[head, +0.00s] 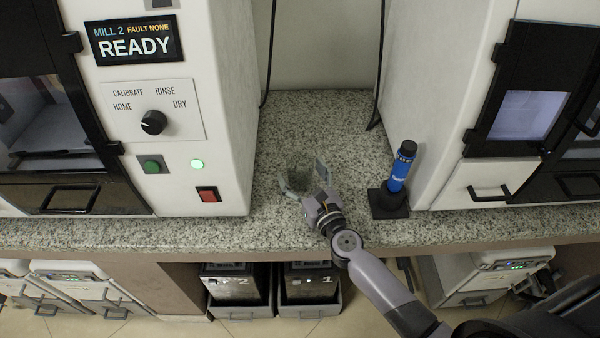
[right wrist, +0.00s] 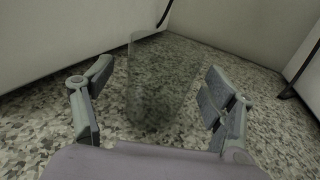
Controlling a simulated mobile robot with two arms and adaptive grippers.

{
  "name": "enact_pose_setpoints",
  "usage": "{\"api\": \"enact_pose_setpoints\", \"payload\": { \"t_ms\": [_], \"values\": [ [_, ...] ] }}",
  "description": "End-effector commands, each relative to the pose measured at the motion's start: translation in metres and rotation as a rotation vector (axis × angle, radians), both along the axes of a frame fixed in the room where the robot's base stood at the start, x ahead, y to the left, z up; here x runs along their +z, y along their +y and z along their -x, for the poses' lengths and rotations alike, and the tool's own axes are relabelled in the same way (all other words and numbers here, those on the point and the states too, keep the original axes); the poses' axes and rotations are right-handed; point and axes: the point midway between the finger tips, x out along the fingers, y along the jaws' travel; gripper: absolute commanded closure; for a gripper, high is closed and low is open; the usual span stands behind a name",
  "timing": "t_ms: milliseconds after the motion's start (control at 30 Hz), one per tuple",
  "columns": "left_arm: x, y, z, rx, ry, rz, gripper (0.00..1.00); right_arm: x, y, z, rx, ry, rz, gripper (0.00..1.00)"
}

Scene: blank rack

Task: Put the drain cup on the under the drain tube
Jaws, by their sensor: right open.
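The drain cup (right wrist: 162,85) looks like a clear, see-through cup standing upright on the speckled counter in the right wrist view. It shows faintly in the head view (head: 300,172). My right gripper (head: 304,180) is open, with its fingers to either side of the cup. In the right wrist view, the gripper (right wrist: 157,92) shows gaps between both fingers and the cup. I cannot make out a drain tube in either view. My left gripper is not in view.
Mill 2 (head: 225,80) stands left of the cup and another white machine (head: 425,80) stands right. A blue tool in a black stand (head: 390,202) is on the counter (head: 320,115) right of my gripper. The counter behind the cup is clear. Dark cables hang at the back.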

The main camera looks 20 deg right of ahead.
Motion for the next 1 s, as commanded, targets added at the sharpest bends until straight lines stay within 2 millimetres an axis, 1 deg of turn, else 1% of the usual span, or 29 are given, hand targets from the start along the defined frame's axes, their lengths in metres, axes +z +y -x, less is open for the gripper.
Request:
{"api": "enact_pose_setpoints", "payload": {
  "t_ms": [67,167,900,1000],
  "values": [
    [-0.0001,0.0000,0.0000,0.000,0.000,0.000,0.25,-0.0003,0.0002,0.0003,0.000,0.000,0.000,0.22],
    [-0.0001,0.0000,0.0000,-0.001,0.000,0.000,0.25,-0.0003,0.0001,0.0005,0.000,0.000,0.000,0.27],
    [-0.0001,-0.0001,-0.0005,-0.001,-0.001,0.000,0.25,-0.0001,-0.0001,0.0007,0.000,0.000,0.000,0.76],
    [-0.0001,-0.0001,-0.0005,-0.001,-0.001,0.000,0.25,-0.0002,-0.0001,0.0007,0.000,0.000,0.000,0.76]
  ]
}}
